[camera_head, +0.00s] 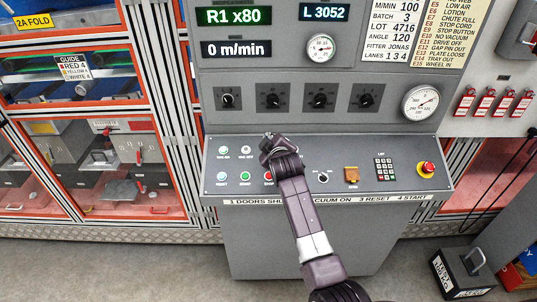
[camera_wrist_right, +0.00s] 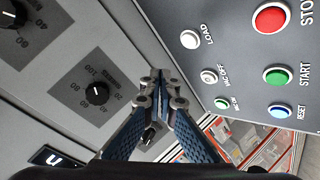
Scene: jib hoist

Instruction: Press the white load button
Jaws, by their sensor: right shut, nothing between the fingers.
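The white load button (camera_wrist_right: 189,39) shows in the right wrist view, on the sloped grey panel under the label LOAD. In the head view it is hidden behind my right gripper and arm. My right gripper (camera_head: 268,142) is over the upper edge of the button panel. It also shows in the right wrist view (camera_wrist_right: 161,76), with its fingertips together and empty. There the tips appear to the left of and below the load button; whether they touch the console I cannot tell. My left gripper is not in view.
Beside the load button are the pale VAC OFF button (camera_wrist_right: 209,75) and green VAC ON button (camera_wrist_right: 222,103). The red STOP (camera_wrist_right: 270,18), green START (camera_wrist_right: 277,75) and blue RESET (camera_wrist_right: 280,110) form another row. Dials (camera_head: 274,97) stand above; a red emergency knob (camera_head: 428,168) is right.

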